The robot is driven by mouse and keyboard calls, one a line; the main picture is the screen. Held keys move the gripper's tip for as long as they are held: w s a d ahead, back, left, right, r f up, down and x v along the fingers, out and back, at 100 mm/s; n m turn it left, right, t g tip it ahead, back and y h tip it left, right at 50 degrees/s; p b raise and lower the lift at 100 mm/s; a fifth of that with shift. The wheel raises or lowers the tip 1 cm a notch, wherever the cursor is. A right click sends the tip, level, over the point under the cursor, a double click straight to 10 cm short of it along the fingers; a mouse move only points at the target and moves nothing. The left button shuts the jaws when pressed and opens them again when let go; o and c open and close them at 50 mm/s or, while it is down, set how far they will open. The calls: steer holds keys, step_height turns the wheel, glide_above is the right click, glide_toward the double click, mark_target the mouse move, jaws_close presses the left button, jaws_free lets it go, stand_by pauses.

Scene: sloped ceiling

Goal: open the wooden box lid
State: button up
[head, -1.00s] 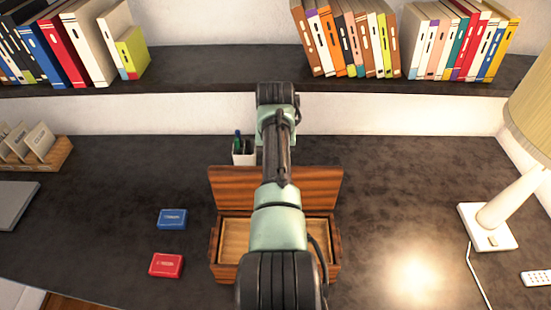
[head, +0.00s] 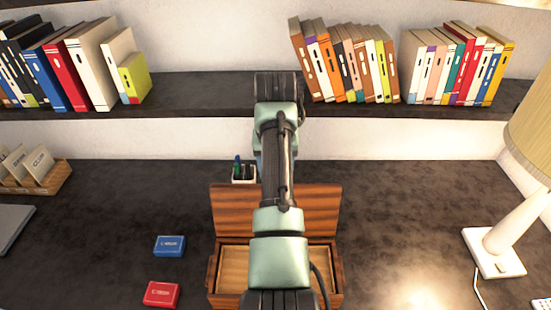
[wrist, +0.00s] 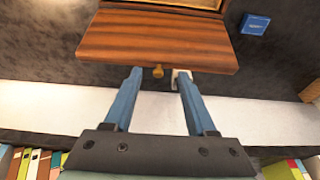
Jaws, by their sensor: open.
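The wooden box (head: 213,279) stands on the dark desk in the head view, partly hidden by my arm. Its lid (head: 232,210) is raised at the back edge, and the pale inside shows. The box's open rim (wrist: 185,5) shows at the top. My gripper (wrist: 158,75) is open, its two blue fingers apart with nothing held. My arm hides the gripper in the head view.
A pen cup (head: 244,173) stands behind the box. A blue card box (head: 170,246) and a red one (head: 161,294) lie to its left. A lamp (head: 495,252) stands at the right. A bookshelf (head: 200,95) runs along the back.

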steer(key=b+v, duration=0.1)
steer(key=v, duration=0.5)
